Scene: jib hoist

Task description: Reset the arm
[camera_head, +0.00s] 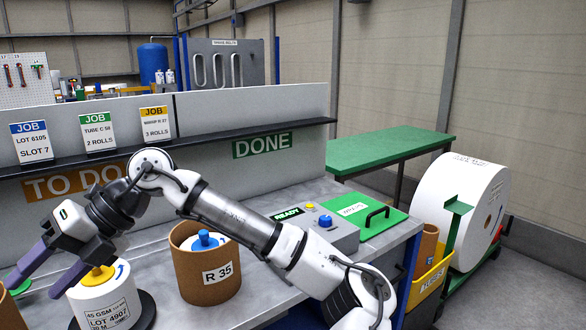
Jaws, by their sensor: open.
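My arm reaches from the lower right across the grey bench (262,292) to the left. My gripper (38,284) is open, its two purple fingers pointing down and left. One fingertip is close to the left side of a white roll (102,302) labelled "45 GSM LOT 4907", which has a yellow knob on top and stands on a dark round base. I cannot tell whether they touch. Nothing shows between the fingers.
A brown "R 35" tube (208,272) with a blue knob stands under my arm. Behind it are the control box (318,228) with yellow and blue buttons, the green handled plate (372,222), and a ledge (200,141) with job cards. A large white roll (462,205) stands at right.

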